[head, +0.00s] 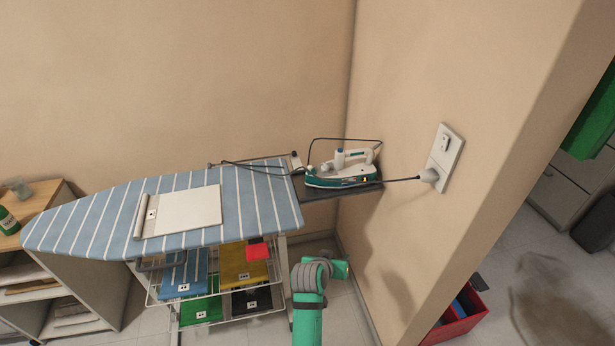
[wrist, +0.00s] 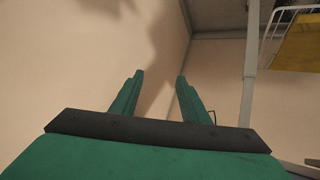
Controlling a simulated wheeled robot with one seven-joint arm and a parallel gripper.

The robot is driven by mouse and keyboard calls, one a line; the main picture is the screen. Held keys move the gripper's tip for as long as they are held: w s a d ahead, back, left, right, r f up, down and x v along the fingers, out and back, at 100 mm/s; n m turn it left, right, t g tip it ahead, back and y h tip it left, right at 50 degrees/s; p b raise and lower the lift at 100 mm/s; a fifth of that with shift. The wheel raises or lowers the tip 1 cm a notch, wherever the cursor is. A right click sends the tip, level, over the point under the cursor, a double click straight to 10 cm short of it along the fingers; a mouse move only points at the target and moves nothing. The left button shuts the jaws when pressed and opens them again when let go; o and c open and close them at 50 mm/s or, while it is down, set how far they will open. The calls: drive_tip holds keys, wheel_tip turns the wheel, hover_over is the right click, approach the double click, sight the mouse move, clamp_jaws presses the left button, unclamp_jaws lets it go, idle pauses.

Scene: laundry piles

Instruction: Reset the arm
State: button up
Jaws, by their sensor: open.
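My arm (head: 309,310) rises from the bottom of the head view, green with a grey joint, and its upper end bends to the right in front of the corner. The fingers cannot be made out in the head view. In the wrist view my gripper (wrist: 158,78) shows two green fingers standing apart with nothing between them. Beyond the fingers are a bare beige wall and a shadow on it.
A wire rack (head: 282,292) with folded clothes stands below. The wall corner is close on the right.

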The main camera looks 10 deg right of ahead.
drive_tip(key=s+a+f+n+t+y, duration=0.1)
drive_tip(key=s+a+f+n, duration=0.1)
drive_tip(key=s+a, duration=0.35)
drive_tip(key=s+a+f+n+t+y, duration=0.1)
drive_tip(key=s+a+f+t, duration=0.15)
drive_tip(key=s, duration=0.65)
drive_tip(key=s+a+f+n+t+y, duration=0.1)
drive_tip(key=s+a+f+n, duration=0.15)
drive_tip(key=s, duration=0.45)
drive_tip(key=s+a+r+t+y, duration=0.1)
drive_tip(key=s+a+r, duration=0.4)
drive_tip(key=s+r, duration=0.3)
drive_tip(key=s+a+r+t+y, duration=0.2)
drive_tip(key=s+a+r, duration=0.3)
drive_tip(key=s, duration=0.9)
wheel_tip(320, 180, up, 3)
drive_tip(key=shift+s+a+f+m, duration=0.15)
drive_tip(key=shift+s+a+m, duration=0.2)
